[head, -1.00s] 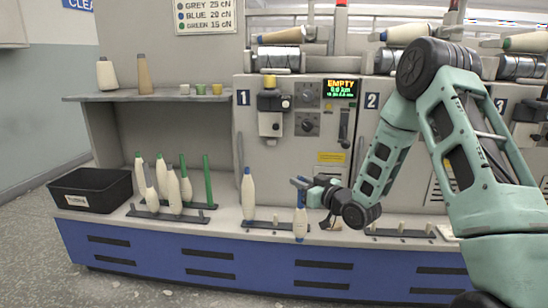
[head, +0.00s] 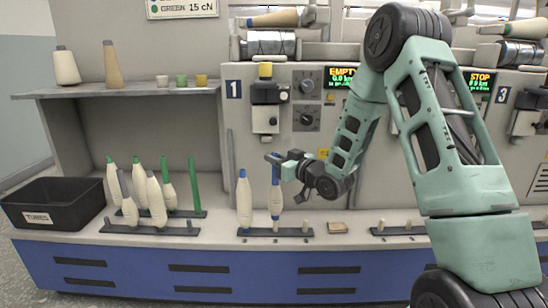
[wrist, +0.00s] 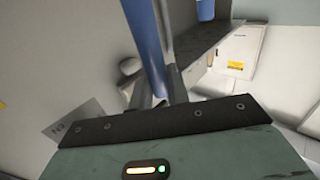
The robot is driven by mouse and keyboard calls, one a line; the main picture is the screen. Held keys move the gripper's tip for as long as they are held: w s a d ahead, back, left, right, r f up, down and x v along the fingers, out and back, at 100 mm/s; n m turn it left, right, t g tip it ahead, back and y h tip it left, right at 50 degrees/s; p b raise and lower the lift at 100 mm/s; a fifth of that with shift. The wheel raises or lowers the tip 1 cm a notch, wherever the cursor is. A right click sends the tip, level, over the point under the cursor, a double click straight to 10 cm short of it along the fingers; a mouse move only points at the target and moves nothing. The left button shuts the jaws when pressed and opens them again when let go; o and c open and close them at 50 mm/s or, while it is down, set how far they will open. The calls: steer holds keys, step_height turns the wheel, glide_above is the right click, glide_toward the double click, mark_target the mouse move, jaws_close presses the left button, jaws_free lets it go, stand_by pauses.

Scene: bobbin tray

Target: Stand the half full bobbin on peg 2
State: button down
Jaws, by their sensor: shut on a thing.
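The half full bobbin (head: 276,197) has a long bare blue tube above a short cream winding. My gripper (head: 275,158) is shut on its blue tube near the top, and the bobbin hangs nearly upright. In the wrist view the blue tube (wrist: 144,45) runs between the fingers. The bobbin's lower end is just above the middle of the dark peg rail (head: 262,233), in line with the middle peg; whether it touches the peg I cannot tell. A fuller blue-tipped bobbin (head: 244,203) stands at the rail's left end. The right-end peg (head: 305,227) is bare.
A black tubes bin (head: 55,205) and a rack of green and grey bobbins (head: 150,229) are to the left. A small tan block (head: 337,228) lies right of the rail. Another peg rail (head: 395,229) is farther right. A shelf (head: 130,93) is above.

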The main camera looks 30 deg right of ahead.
mark_target(276, 184)
steer(key=shift+f+b, duration=1.3)
steer(key=shift+f, duration=0.75)
steer(key=shift+f+b, duration=0.45)
steer(key=shift+f, duration=0.15)
steer(key=c, duration=1.6)
jaws_free()
steer(key=shift+s+d+b, duration=0.1)
steer(key=shift+s+d, duration=0.25)
steer(key=shift+s, duration=1.45)
steer(key=shift+s+d+b, duration=0.15)
steer(key=shift+s+d, duration=0.2)
steer(key=shift+s, duration=1.5)
steer(key=shift+s+d+b, duration=0.1)
steer(key=shift+s+d, duration=0.25)
steer(key=shift+s, duration=1.45)
